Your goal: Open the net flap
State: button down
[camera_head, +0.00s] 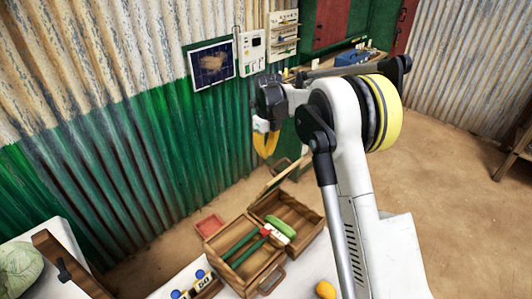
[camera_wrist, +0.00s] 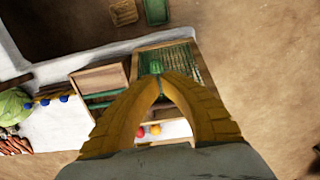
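The wooden crate (camera_head: 243,275) stands on the white counter with two open-looking compartments. Its net flap (camera_wrist: 180,62) shows in the wrist view as a wooden frame with green mesh. In the head view the flap (camera_head: 283,178) appears tilted up at the back of the right compartment, seen nearly edge-on. My gripper (camera_head: 265,156) points down close to the flap. In the wrist view the yellow fingertips (camera_wrist: 161,77) meet just in front of the mesh. I cannot tell whether they touch the flap. No held object shows between them.
A green vegetable (camera_head: 281,227) lies in the right compartment; green rods (camera_head: 241,245) lie in the left. A small red tray (camera_head: 209,225) sits behind the crate. A yellow fruit (camera_head: 325,290) and a cabbage (camera_head: 18,270) are on the counter. The corrugated wall (camera_head: 140,150) stands behind.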

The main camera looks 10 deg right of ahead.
jog(key=shift+r, duration=0.1)
dwell(0.7)
jog(key=c, duration=1.9)
grip_release()
notch_tip(320, 180, up, 11)
jog(key=shift+s+d+r, duration=0.15)
jog(key=o, duration=0.4)
jog(key=shift+r, duration=0.15)
jog(key=shift+o, duration=0.2)
jog(key=n+t+h+p, duration=0.15)
jog(key=n+h, duration=0.35)
jog(key=n, duration=1.3)
send_near(275, 165)
jog(key=b+x, duration=0.1)
jog(key=x, duration=0.8)
jog(key=shift+b, duration=0.4)
jog(key=shift+c, duration=0.5)
grip_shut()
